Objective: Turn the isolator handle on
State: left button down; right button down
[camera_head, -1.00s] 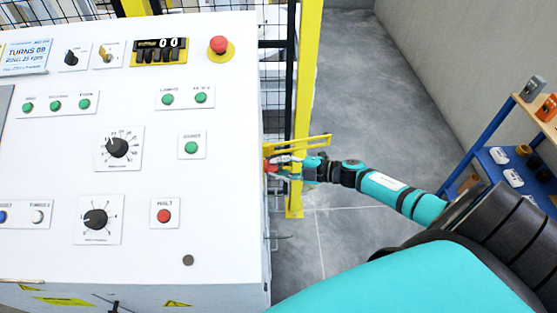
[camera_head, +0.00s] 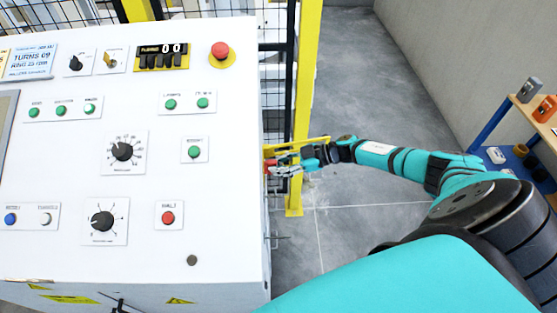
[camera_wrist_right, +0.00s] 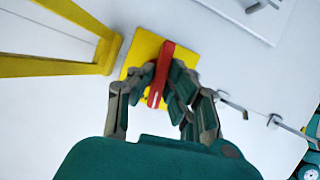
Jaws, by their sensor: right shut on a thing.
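The isolator handle (camera_wrist_right: 161,75) is a red bar on a yellow square plate (camera_wrist_right: 144,48) on the white side wall of the control cabinet. In the right wrist view it stands nearly upright, tilted slightly to the right at the top. My right gripper (camera_wrist_right: 160,85) is shut on the handle, one finger on each side. In the head view my right gripper (camera_head: 290,164) is at the right side of the cabinet, with a bit of the red handle (camera_head: 269,167) showing at its tips. My left gripper is not in view.
The white control panel (camera_head: 150,220) with knobs, buttons and a red emergency stop (camera_head: 220,50) fills the left. A yellow bracket (camera_wrist_right: 75,65) juts out beside the handle. A yellow post (camera_head: 305,100) stands behind my gripper. A blue shelf (camera_head: 490,130) is at far right.

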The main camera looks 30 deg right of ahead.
jog(key=shift+m, duration=0.4)
jog(key=shift+g, duration=0.3)
jog(key=c, duration=1.3)
grip_release()
jog(key=shift+c, duration=0.2)
jog(key=v, duration=1.2)
jog(key=shift+d, duration=0.15)
jog(key=shift+f, duration=0.2)
